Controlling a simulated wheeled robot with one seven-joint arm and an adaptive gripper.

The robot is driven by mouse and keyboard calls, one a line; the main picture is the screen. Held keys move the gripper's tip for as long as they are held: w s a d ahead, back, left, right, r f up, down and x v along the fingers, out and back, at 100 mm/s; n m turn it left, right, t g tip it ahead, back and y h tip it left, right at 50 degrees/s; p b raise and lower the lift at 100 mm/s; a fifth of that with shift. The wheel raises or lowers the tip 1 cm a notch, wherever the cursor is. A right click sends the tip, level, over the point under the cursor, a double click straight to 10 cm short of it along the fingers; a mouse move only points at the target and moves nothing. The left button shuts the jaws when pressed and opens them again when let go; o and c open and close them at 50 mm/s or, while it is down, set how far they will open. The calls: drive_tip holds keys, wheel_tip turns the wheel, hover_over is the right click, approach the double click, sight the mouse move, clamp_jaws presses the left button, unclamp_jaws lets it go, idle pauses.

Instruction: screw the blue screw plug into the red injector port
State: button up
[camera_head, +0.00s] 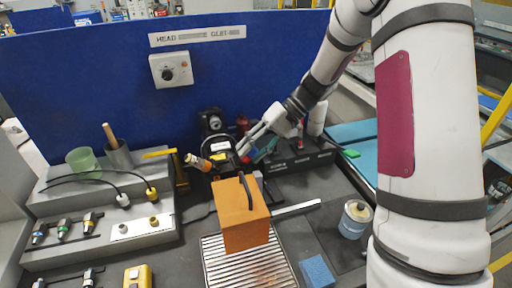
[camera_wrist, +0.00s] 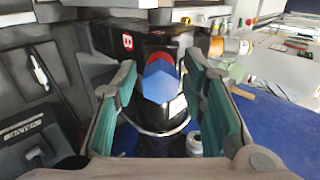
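The blue screw plug (camera_wrist: 160,87) shows in the wrist view as a hexagonal head near the middle. The red injector port (camera_wrist: 161,63) shows just behind and above it, partly hidden by the plug. The plug appears to sit at the port, but I cannot tell how deep it is. My gripper (camera_wrist: 160,76) is open, with its green-padded fingers on either side of the plug and a visible gap on both sides. In the head view my gripper (camera_head: 248,150) reaches down-left to the black machine, and plug and port are too small there to make out clearly.
An orange block (camera_head: 241,225) stands in front of the machine. A brass-coloured fitting (camera_head: 198,162) sticks out to its left. A grey stepped rack (camera_head: 145,238) with connectors is at left. A can (camera_head: 355,220) and blue block (camera_head: 317,270) are at right. A blue panel (camera_head: 100,75) rises behind.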

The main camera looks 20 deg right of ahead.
idle(0.4)
drive_tip(key=shift+v, duration=0.85)
drive_tip(key=n, duration=0.4)
drive_tip(key=shift+p, duration=0.3)
drive_tip(key=n, duration=0.4)
drive_tip(key=shift+s+p, duration=0.1)
drive_tip(key=shift+p, duration=0.3)
drive_tip(key=n, duration=0.4)
drive_tip(key=shift+p, duration=0.4)
